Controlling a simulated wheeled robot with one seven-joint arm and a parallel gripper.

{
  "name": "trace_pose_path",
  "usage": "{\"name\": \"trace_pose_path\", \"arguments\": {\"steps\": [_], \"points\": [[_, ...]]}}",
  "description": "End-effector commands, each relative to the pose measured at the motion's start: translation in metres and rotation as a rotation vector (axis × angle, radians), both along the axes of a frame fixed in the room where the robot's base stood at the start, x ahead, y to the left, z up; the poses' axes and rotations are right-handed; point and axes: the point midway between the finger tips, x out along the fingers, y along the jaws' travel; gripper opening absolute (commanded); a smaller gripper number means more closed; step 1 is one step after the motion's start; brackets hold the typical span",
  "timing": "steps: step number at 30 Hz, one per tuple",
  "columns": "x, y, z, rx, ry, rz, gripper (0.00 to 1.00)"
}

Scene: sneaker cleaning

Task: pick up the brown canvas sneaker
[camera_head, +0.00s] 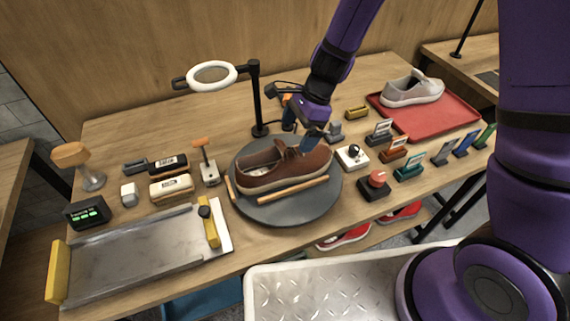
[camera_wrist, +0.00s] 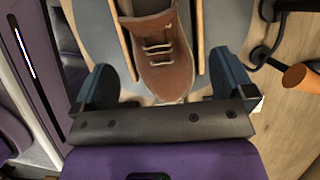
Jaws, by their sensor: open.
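A ring lamp (camera_head: 212,76) on a black post stands behind the turntable. A white sneaker (camera_head: 412,90) sits on a red tray (camera_head: 447,122) at the back right. Brushes, a metal tray (camera_head: 135,262) and a timer (camera_head: 87,213) are left. Small labelled stands crowd the right.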

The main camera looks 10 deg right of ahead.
Motion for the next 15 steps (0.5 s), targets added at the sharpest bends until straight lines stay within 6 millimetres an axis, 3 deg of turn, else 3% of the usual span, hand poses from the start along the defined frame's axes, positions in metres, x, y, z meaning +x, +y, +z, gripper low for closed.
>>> {"name": "trace_pose_path", "arguments": {"steps": [8,15], "points": [[-0.004,0.007,-0.019,-0.001,0.002,0.001,1.0],[-0.011,0.019,-0.048,0.0,0.002,0.001,1.0]]}}
